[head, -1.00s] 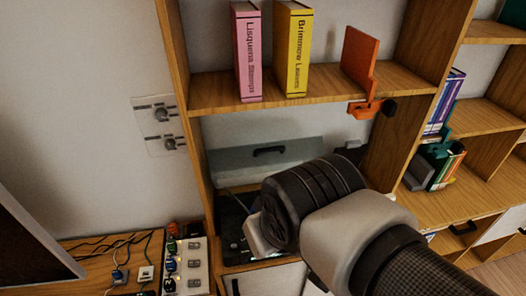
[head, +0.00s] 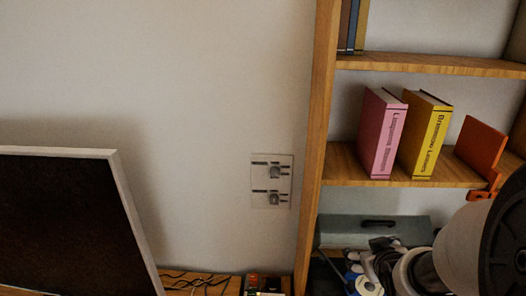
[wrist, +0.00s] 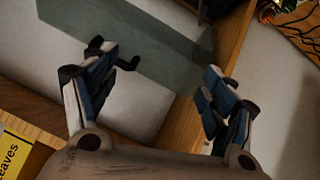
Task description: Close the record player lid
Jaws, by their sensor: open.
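The record player lid (head: 345,231) is a grey-green translucent panel. It stands raised at the back of the lower shelf compartment, with a black handle (head: 378,223) near its upper edge. The dark player deck (head: 324,276) shows only in part below it, and my arm hides the rest. My gripper (head: 362,270) is in front of the lid and low in the head view. In the wrist view my gripper (wrist: 160,76) is open and empty. The lid (wrist: 150,45) lies beyond the fingers there, with its handle (wrist: 118,52) close to the left fingertip; contact cannot be told.
A shelf board (head: 400,172) above the compartment holds a pink book (head: 382,135), a yellow book (head: 424,138) and an orange bookend (head: 480,148). The wooden side post (head: 312,160) bounds the compartment on the left. A dark screen (head: 70,225) stands at the left.

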